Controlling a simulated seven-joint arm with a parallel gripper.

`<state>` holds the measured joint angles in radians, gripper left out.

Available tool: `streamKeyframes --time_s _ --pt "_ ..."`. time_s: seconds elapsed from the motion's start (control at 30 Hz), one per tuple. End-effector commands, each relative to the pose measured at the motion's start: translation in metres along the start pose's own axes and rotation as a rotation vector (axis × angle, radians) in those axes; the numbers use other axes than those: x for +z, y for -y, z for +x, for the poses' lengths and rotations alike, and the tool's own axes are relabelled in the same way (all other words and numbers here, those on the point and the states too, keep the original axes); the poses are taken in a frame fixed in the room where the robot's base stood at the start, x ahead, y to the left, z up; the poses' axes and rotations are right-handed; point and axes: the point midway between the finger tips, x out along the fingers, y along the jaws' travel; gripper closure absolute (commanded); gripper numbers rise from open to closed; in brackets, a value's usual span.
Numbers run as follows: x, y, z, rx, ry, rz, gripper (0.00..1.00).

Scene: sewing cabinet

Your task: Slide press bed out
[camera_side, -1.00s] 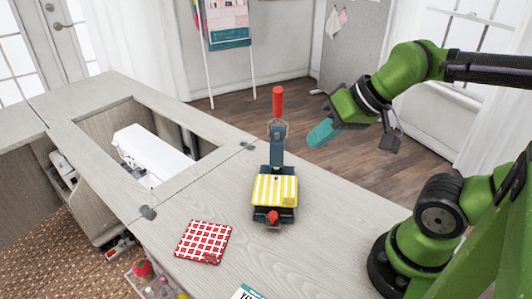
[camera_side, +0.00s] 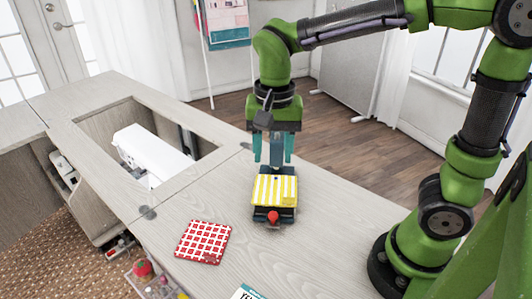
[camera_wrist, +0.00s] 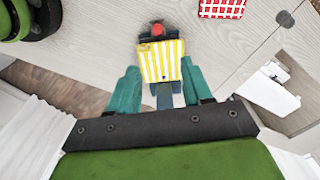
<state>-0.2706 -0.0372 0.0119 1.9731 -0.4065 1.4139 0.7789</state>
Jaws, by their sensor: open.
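The press (camera_side: 277,167) is a small dark-blue machine on the cabinet top; its upright is partly hidden behind my gripper. Its bed carries a yellow-and-white striped cloth (camera_side: 274,189), also visible in the wrist view (camera_wrist: 160,62). A red knob (camera_side: 272,217) sits at the bed's near end; it is at the top in the wrist view (camera_wrist: 157,31). My gripper (camera_side: 273,162) points down at the press's rear, its two teal fingers spread. In the wrist view the fingers flank the rear of the press and hold nothing.
A red-and-white checked cloth (camera_side: 203,242) lies left of the press. A white sewing machine (camera_side: 152,152) sits in the cabinet opening further left. The cabinet top (camera_side: 335,225) to the right of the press is clear.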

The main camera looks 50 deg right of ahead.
Motion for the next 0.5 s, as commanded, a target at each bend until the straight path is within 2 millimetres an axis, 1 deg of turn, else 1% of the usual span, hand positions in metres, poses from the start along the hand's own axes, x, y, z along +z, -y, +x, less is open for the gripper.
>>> streamKeyframes --time_s 0.03,0.13,0.27,0.5 --pt "0.001 -0.002 0.000 0.009 0.003 0.033 0.51" --pt "0.001 -0.003 0.004 0.014 0.007 0.061 0.51" --pt "0.002 -0.004 0.021 0.015 0.008 0.061 0.51" --pt "0.002 -0.005 0.072 0.016 0.009 0.058 0.51"
